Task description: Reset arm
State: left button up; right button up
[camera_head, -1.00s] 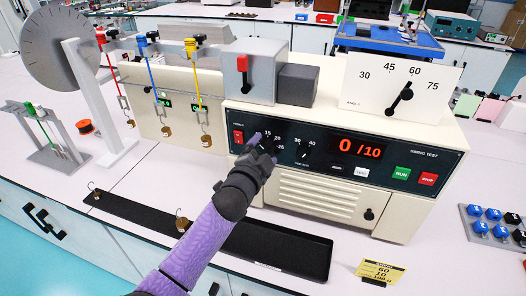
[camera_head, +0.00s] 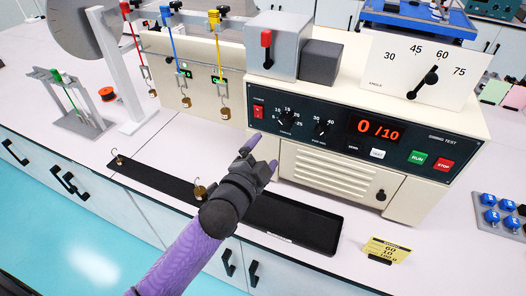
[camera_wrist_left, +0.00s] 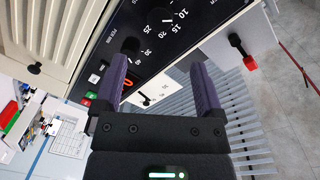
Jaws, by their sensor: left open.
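My left gripper (camera_head: 262,153) is open and empty. It hangs in front of the cream swing tester (camera_head: 335,172), above the black tray on the bench. Its two purple fingers also show apart in the left wrist view (camera_wrist_left: 160,88), with the tester's dial panel (camera_wrist_left: 150,35) beyond them. In the head view the panel has a red power switch (camera_head: 258,111), two black knobs, a display reading 0/10, a green RUN button (camera_head: 417,158) and a red STOP button (camera_head: 443,165). The gripper appears apart from the panel. My right gripper is not in view.
The long black tray (camera_head: 300,222) lies along the bench front with brass weights on it. A yellow card (camera_head: 388,250) stands at front right. Blue-topped blocks (camera_head: 490,215) sit at the right edge. Colored hanging pendulums (camera_head: 179,60) and a grey disc stand at left.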

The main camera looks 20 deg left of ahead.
pick_arm(q)
jog(key=s+a+f+n+g+b, duration=0.1)
jog(key=s+f+n+g, duration=0.2)
jog(key=f, duration=0.7)
jog(key=s+f+g+y+b, duration=0.1)
jog(key=s+f+g, duration=0.2)
jog(key=s+f, duration=0.5)
jog(key=s+a+f+n+g+b, duration=0.1)
jog(key=s+f+n+g, duration=0.15)
jog(key=f, duration=0.95)
jog(key=s+f+n+g, duration=0.1)
jog(key=s+f+g, duration=0.1)
jog(key=s+f, duration=0.3)
jog(key=s+f+n+g+b, duration=0.1)
jog(key=s+f+g, duration=0.2)
jog(key=s, duration=1)
jog(key=s+f+n+g+b, duration=0.1)
jog(key=s+f+n+g, duration=0.1)
jog(key=s+f, duration=0.4)
jog(key=s+g, duration=0.1)
jog(key=s, duration=0.2)
jog(key=shift+s+f+y, duration=0.15)
jog(key=shift+f+y, duration=0.25)
jog(key=shift+a, duration=0.15)
